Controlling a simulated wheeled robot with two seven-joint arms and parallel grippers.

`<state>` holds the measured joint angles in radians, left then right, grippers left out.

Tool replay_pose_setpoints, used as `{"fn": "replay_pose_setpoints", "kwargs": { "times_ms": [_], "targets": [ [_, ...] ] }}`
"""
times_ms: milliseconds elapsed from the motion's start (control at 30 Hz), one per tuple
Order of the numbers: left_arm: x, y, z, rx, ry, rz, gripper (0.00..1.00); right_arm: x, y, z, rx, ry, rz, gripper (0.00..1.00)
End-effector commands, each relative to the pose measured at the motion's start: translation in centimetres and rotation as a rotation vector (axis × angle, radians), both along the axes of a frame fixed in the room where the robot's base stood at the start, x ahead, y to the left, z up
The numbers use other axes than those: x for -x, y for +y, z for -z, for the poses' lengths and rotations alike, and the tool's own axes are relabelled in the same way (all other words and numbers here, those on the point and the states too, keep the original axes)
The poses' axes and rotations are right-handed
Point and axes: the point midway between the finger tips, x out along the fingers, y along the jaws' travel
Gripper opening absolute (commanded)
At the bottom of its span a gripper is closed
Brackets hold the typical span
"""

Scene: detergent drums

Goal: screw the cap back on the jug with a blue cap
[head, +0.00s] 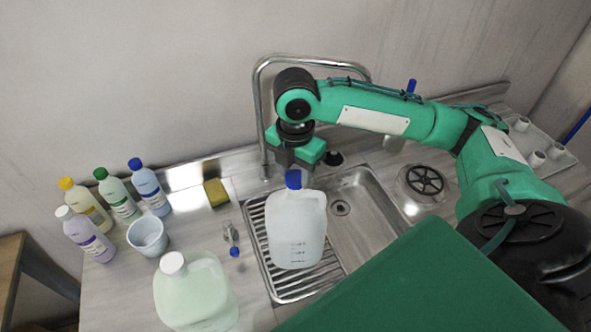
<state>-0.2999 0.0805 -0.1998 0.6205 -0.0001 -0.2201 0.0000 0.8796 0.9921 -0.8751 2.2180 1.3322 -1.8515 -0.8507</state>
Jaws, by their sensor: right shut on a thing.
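The jug (297,232), translucent white with dark marks on its front, stands upright on the ribbed drainboard of the steel sink. The blue cap (294,180) is at the jug's mouth; I cannot tell whether it is seated on the thread. My right gripper (293,168) points down from above and is shut on the blue cap. Its fingertips are small and partly hidden behind the cap. My left gripper is not in view.
A white-capped jug (196,292) stands at the front left, near a pale cup (148,237) and several bottles (122,196). A yellow sponge (216,192) and a small blue-tipped item (232,240) lie nearby. The faucet (259,110) rises behind my right gripper.

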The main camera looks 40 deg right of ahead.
Motion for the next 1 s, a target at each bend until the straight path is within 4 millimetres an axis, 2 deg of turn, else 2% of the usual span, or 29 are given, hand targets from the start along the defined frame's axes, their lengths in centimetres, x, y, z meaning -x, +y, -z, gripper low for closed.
{"fn": "replay_pose_setpoints", "kwargs": {
  "times_ms": [1000],
  "targets": [
    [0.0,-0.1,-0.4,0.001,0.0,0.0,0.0,0.0,0.0,1.0,0.0,0.0,0.0,0.18]
  ]
}}
